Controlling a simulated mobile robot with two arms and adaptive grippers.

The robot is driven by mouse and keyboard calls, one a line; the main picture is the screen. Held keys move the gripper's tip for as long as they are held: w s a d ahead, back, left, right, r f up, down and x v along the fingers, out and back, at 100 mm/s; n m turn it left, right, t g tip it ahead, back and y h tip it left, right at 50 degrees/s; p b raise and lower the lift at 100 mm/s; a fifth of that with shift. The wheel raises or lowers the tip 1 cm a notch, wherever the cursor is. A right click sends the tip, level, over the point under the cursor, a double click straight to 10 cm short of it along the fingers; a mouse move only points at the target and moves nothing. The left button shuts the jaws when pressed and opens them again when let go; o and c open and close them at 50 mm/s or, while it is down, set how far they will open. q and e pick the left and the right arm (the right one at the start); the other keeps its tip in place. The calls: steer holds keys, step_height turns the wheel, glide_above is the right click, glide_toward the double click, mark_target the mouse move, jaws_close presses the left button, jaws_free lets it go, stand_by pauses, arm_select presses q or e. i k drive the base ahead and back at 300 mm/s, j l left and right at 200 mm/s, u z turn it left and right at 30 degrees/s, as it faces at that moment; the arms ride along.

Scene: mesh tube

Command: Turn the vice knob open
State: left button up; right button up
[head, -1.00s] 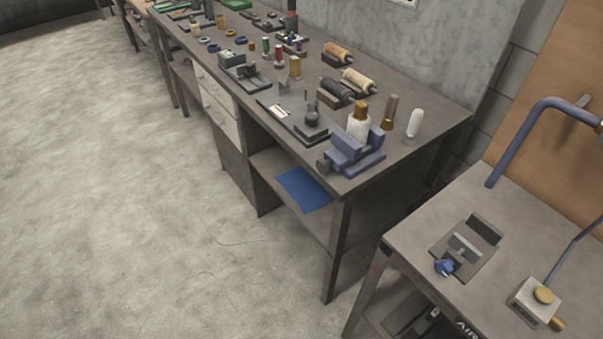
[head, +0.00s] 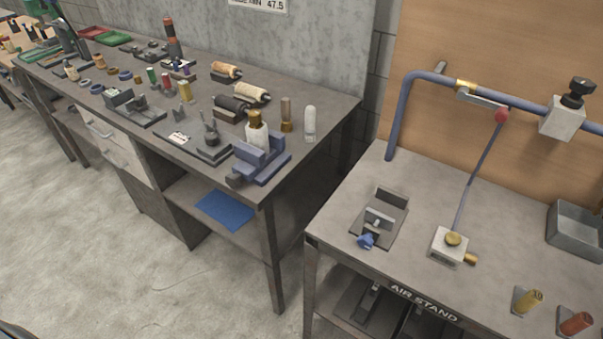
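A small grey vice (head: 379,218) with two upright jaws lies on the near right table in the head view. A blue knob (head: 367,241) sits at its front end, facing me. A gap shows between the jaws. A larger blue vice (head: 262,158) stands at the near right corner of the long bench, with a dark knob (head: 235,181) at its front. Neither of my grippers is in view, so nothing shows of what they hold.
The table labelled AIR STAND (head: 424,303) carries a blue pipe (head: 397,118), a grey valve block (head: 449,245), a metal tray (head: 577,230) and yellow and red fittings. The long bench (head: 335,108) is crowded with tools. The concrete floor (head: 130,275) in front is clear.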

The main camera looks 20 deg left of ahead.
mark_target(232, 180)
steer(key=j+z, duration=0.2)
steer(key=z, duration=0.3)
steer(key=j+z, duration=0.25)
steer(key=z, duration=0.2)
steer(key=j+z, duration=0.2)
steer(key=z, duration=0.3)
steer(key=j+z, duration=0.2)
steer(key=z, duration=0.3)
steer(key=k+l, duration=0.05)
